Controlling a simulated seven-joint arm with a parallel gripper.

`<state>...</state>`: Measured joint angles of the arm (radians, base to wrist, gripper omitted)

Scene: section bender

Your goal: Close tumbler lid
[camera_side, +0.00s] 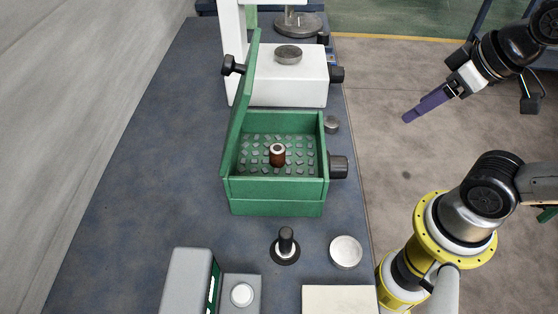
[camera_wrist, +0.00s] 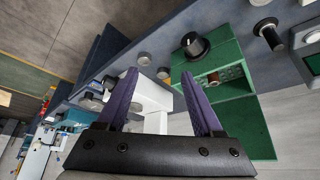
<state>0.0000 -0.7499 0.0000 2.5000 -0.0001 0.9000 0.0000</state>
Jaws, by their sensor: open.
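The green tumbler box (camera_side: 277,199) stands on the blue-grey bench in the side view. Its lid (camera_side: 243,100) is open and stands nearly upright along the box's left side, with a black knob (camera_side: 232,65) on its outer face. Inside the box are many small grey chips (camera_side: 255,155) and a brown cylinder with a pale ring top (camera_side: 278,154). My gripper (camera_side: 407,119) is in the air to the right of the box, beyond the bench edge, and holds nothing. In the wrist view its purple fingers (camera_wrist: 160,80) are apart, with the box (camera_wrist: 215,75) beyond them.
A white machine (camera_side: 285,78) with a round metal top stands just behind the box. A black knob (camera_side: 339,167) sticks out from the box's right side. A black post (camera_side: 286,244), a metal disc (camera_side: 346,252) and a grey button unit (camera_side: 241,294) stand in front. The bench's left side is clear.

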